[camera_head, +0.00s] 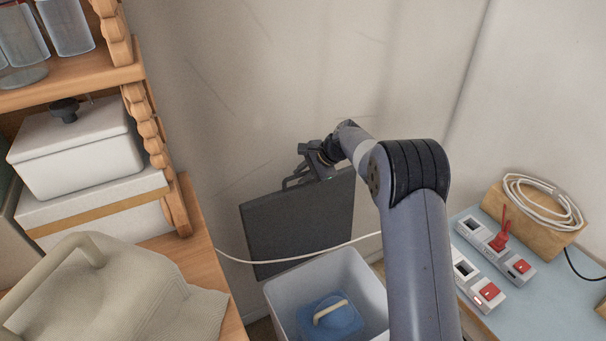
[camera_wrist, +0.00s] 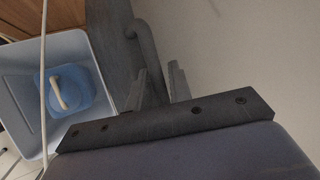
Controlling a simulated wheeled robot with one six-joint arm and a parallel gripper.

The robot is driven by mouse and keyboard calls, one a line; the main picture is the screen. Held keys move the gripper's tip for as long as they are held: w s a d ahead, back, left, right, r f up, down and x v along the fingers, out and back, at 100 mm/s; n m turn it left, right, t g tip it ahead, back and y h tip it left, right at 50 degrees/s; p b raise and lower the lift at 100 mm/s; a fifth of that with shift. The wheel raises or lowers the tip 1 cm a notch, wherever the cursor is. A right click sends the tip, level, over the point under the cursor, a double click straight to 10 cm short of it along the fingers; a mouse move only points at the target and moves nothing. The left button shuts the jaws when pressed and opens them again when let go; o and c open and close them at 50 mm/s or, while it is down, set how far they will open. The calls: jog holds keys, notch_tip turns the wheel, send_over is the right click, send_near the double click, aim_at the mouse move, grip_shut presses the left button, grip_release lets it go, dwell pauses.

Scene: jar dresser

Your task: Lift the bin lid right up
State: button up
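The bin lid (camera_head: 298,228) is a dark grey panel standing nearly upright behind the open pale bin (camera_head: 283,295). It also shows in the wrist view as a dark strip (camera_wrist: 112,45) beside the bin (camera_wrist: 85,48). A dark curved handle (camera_wrist: 146,45) runs from the lid to between my fingers. My gripper (camera_head: 308,178) is at the lid's top edge. In the wrist view its two fingers (camera_wrist: 158,88) stand either side of the handle. Whether they press on it is unclear.
A blue object with a pale handle (camera_head: 332,316) lies inside the bin. A white cord (camera_head: 300,259) crosses in front of the lid. A wooden dresser (camera_head: 203,255) stands left, a blue-grey table (camera_head: 530,290) with power strips right. The wall is close behind the lid.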

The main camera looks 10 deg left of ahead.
jog(key=b+v, duration=0.2)
jog(key=v, duration=0.8)
jog(key=shift+d+r, duration=0.2)
jog(key=shift+r, duration=0.15)
jog(key=shift+a+f, duration=0.1)
jog(key=p+x, duration=0.2)
jog(key=x, duration=0.8)
jog(key=shift+f, duration=0.35)
jog(key=shift+s, duration=0.15)
jog(key=shift+s+d+r, duration=0.1)
jog(key=shift+s+d, duration=0.1)
jog(key=shift+s, duration=0.15)
jog(key=shift+w, duration=0.1)
